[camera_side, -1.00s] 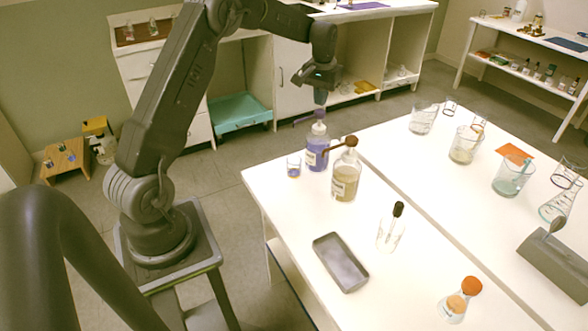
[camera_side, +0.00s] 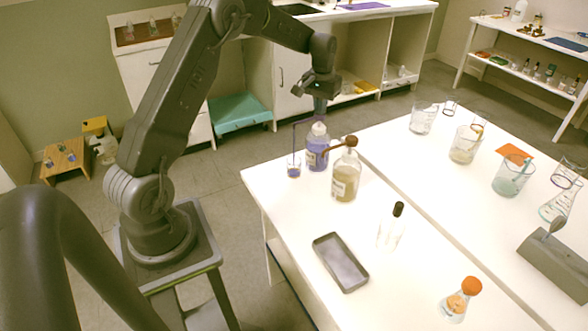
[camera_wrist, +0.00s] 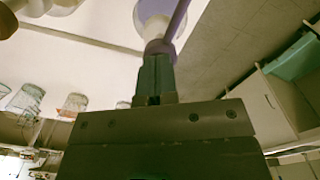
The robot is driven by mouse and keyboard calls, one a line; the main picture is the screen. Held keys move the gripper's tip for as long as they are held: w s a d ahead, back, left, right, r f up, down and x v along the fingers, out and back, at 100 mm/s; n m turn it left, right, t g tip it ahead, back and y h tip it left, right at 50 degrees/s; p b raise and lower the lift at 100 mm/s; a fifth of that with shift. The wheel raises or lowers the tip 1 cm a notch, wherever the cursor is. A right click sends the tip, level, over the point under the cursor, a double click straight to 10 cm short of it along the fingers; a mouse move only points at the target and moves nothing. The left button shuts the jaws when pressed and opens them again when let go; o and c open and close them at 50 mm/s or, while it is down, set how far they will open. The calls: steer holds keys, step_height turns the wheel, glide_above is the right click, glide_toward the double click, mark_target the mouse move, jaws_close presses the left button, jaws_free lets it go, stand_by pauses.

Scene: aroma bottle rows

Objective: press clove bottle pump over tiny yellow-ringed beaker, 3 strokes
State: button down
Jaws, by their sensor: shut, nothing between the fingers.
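The pump bottle with purple liquid (camera_side: 316,157) stands upright at the table's far left corner; its label is too small to read. My gripper (camera_side: 320,108) is shut and empty, its fingertips on top of the purple pump head. In the wrist view, my gripper (camera_wrist: 157,62) touches the pump head (camera_wrist: 158,48), whose purple spout (camera_wrist: 179,18) reaches out past it. The tiny beaker (camera_side: 293,169) stands left of the bottle, below the spout's end, with a little bluish-purple content. A thin purple line runs down from the spout end into it. A yellow ring cannot be made out.
A bottle of amber liquid (camera_side: 345,182) with a brown pump stands close on the right. A grey tray (camera_side: 320,248), a black-capped dropper bottle (camera_side: 391,228) and an orange-topped flask (camera_side: 455,305) stand nearer the front. Several beakers stand on the right-hand table.

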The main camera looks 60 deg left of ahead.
steer(key=shift+f, duration=0.55)
steer(key=shift+r, duration=1.95)
steer(key=shift+f, duration=1.9)
steer(key=shift+r, duration=1.9)
